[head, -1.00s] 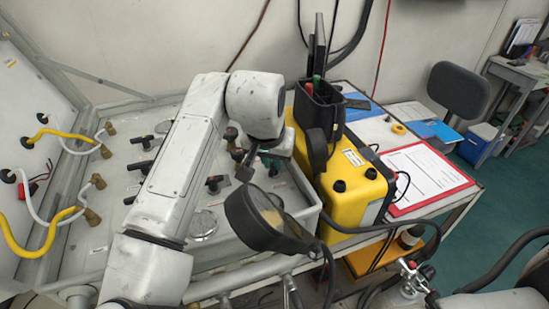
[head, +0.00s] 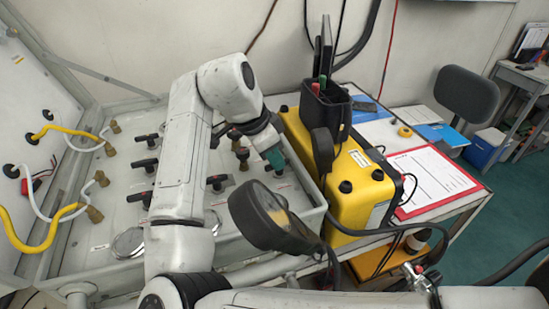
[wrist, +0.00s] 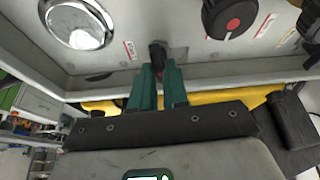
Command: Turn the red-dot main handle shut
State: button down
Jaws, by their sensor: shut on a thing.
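My gripper (wrist: 158,85) has teal fingers closed on a black lever handle (wrist: 157,53) on the grey panel, near the panel's front edge in the wrist view. The handle is mostly hidden between the fingers, and I cannot make out a red dot on it. In the head view my gripper (head: 275,158) is low at the right side of the panel (head: 225,235), and the held handle is largely covered. A round black knob with a red dot (wrist: 233,24) is apart from my fingers, to their right in the wrist view.
Several black levers (head: 147,163) stand on the panel left of my arm. A round gauge (wrist: 78,22) is near the gripper. A dark round-headed fixture (head: 260,215) rises in front. A yellow case (head: 350,195) stands close on the right, beside a red clipboard (head: 435,182).

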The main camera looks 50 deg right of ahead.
jog(key=shift+w+m, duration=0.1)
jog(key=shift+m, duration=0.4)
jog(key=c, duration=1.1)
grip_release()
jog(key=v, duration=1)
jog(key=shift+w+r+b, duration=0.25)
jog(key=shift+r+b, duration=0.1)
jog(key=shift+r, duration=0.05)
